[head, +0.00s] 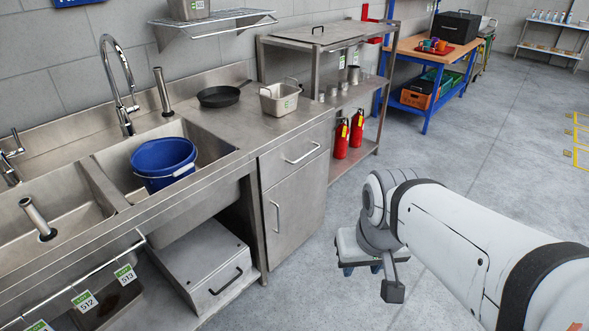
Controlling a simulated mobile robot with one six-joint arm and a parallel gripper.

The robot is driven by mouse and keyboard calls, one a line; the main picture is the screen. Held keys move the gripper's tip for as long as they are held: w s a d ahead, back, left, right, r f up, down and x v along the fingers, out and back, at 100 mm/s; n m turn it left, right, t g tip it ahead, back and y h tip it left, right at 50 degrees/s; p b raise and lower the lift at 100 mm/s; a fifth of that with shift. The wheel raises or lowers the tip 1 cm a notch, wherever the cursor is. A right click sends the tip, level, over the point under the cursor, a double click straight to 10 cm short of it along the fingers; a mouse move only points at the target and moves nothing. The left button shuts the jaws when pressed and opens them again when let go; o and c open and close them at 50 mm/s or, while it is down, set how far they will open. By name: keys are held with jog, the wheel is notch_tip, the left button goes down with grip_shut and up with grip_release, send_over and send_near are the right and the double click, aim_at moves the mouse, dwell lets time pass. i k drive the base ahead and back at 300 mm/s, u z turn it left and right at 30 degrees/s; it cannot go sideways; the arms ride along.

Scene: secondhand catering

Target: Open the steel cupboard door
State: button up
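The steel cupboard door (297,212) is at the right end of the sink counter, below a steel drawer front (293,158). The door looks shut and flush with the cabinet. Its vertical bar handle (276,217) is on the door's left side. My gripper (362,269) is to the right of the door, over the floor, apart from the door and its handle. It points downward, and my arm reaches in from the lower right. The fingertips show only in part, so I cannot tell how far apart they are. I see nothing held in it.
A blue bucket (164,160) sits in the sink. A black pan (219,96) and a steel container (280,98) stand on the counter. A steel box (203,262) is on the lower shelf. Red extinguishers (342,138) stand beyond the cupboard. The floor (470,160) to the right is clear.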

aim_at(293, 209)
jog(key=z, duration=0.15)
jog(key=k, duration=0.9)
jog(key=u, duration=0.5)
jog(key=i, duration=1.2)
jog(key=z, duration=0.65)
jog(key=i, duration=0.6)
jog(key=z, duration=0.5)
